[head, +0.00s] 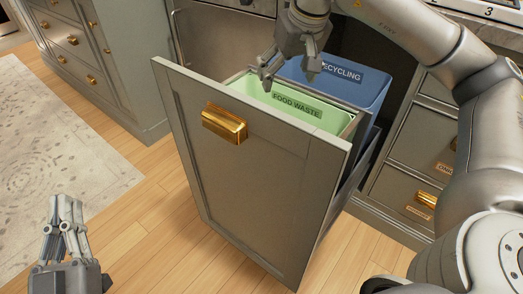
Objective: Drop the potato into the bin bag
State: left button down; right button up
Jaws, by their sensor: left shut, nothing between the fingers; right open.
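A light green bin marked "FOOD WASTE" (318,116) sits at the front of a pulled-out drawer. I cannot tell whether its green inside is a bag or the bin's own wall. My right gripper (289,78) is open over the green bin, pointing down, with nothing seen between its fingers. My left gripper (65,215) is shut and empty, low at the left over the floor, away from the drawer. No potato shows in the view; most of the green bin's inside is hidden by its front wall and the drawer front.
A blue bin marked "RECYCLING" (366,91) stands behind the green one. The grey drawer front (255,170) with a brass handle (224,124) juts out over the wooden floor (150,235). Cabinets stand either side. A pale rug (50,150) lies left. The floor at left is clear.

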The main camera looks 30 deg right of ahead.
jog(key=v, duration=0.8)
jog(key=shift+s+r, duration=0.15)
jog(key=shift+r, duration=0.25)
